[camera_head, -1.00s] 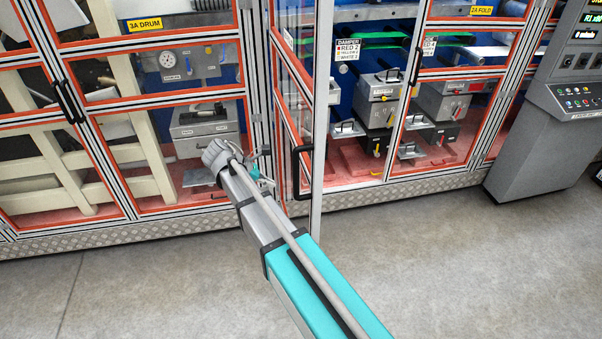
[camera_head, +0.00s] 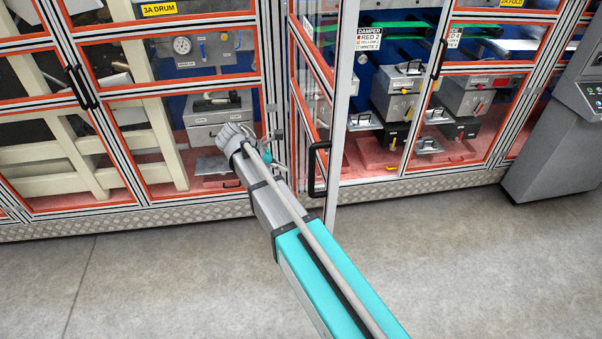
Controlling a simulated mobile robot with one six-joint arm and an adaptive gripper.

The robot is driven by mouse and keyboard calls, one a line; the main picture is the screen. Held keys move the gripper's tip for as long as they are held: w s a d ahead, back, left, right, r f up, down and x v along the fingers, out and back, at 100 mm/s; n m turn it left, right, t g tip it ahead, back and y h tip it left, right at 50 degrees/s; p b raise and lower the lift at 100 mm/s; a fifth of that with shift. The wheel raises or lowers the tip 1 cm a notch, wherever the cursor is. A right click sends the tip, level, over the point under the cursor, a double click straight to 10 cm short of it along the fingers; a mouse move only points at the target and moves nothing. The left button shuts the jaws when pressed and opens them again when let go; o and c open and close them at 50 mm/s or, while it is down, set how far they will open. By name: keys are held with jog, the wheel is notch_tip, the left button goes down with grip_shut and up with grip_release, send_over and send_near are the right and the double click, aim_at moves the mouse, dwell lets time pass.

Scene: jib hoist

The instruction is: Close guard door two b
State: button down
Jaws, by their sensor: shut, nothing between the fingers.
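A guard door (camera_head: 341,100) with a pale metal edge, orange-trimmed clear panes and striped frame stands swung outward, seen nearly edge-on in the middle. No label reading two b is legible on it. Its black handle (camera_head: 318,168) is on the side near me. The bay to its right is uncovered beside the door. My gripper (camera_head: 272,158) is small, shut and empty, at the end of my arm, just left of the door in the picture. My wrist partly hides it, and I cannot tell whether it touches the door.
Closed guard panels stand on the left under a 3A DRUM sign (camera_head: 160,9). Grey damper units (camera_head: 400,90) and a DAMPER label (camera_head: 369,38) show right of the door. A grey console (camera_head: 560,135) stands at far right. The concrete floor (camera_head: 470,260) in front is clear.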

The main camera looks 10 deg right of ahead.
aim_at(322, 182)
jog(key=b+x, duration=0.2)
jog(key=x, duration=0.2)
jog(key=d+r+b+x, duration=0.1)
jog(key=b+x, duration=0.1)
jog(key=x, duration=0.2)
jog(key=b+x, duration=0.2)
jog(key=x, duration=0.1)
jog(key=shift+d+f+b, duration=0.1)
jog(key=shift+d+b, duration=0.3)
jog(key=shift+d, duration=0.75)
